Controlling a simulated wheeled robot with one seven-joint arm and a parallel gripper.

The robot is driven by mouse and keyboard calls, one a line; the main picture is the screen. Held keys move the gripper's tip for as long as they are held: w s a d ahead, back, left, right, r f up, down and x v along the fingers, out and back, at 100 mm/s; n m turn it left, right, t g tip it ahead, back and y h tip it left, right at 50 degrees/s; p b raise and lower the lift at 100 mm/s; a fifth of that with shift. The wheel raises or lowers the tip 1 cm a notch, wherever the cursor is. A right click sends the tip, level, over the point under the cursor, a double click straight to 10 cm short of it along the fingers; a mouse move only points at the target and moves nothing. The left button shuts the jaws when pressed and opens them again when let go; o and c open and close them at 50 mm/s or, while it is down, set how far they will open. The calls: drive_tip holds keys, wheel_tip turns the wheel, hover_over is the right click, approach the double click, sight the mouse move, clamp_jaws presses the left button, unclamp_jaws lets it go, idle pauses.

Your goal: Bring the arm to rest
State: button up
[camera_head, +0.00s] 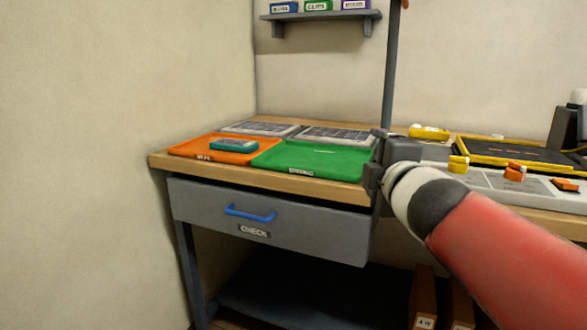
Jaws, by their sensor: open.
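My arm reaches in from the lower right with a red and white link. My gripper (377,165) is at the front edge of the workbench (165,163), just right of the green tray (310,157). It appears dark grey, is seen from behind and the side, and nothing shows held in it. Its fingertips are mostly hidden by its own body. I cannot tell whether it touches the bench or tray.
An orange tray (185,150) holds a teal device (234,145). A grey drawer (200,200) marked CHECK has a blue handle (249,213). A grey panel (480,187) with yellow and orange parts lies to the right. A grey post (391,70) rises behind my gripper.

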drive_tip(key=s+d+f+m+g+h, duration=0.2)
drive_tip(key=s+f+m+g, duration=0.1)
drive_tip(key=s+f+m, duration=0.4)
drive_tip(key=s+d+f+m+g+h, duration=0.1)
drive_tip(key=s+d+f+m+g, duration=0.35)
drive_tip(key=f, duration=0.45)
drive_tip(key=s+a+f+m+g+y, duration=0.1)
drive_tip(key=s+a+f+m+g, duration=0.3)
drive_tip(key=s+f, duration=0.5)
drive_tip(key=s+a+m, duration=0.1)
drive_tip(key=m, duration=0.1)
drive_tip(key=shift+s+a+f+m+y, duration=0.15)
drive_tip(key=shift+s+f+m+y, duration=0.1)
drive_tip(key=shift+s+m+y, duration=0.1)
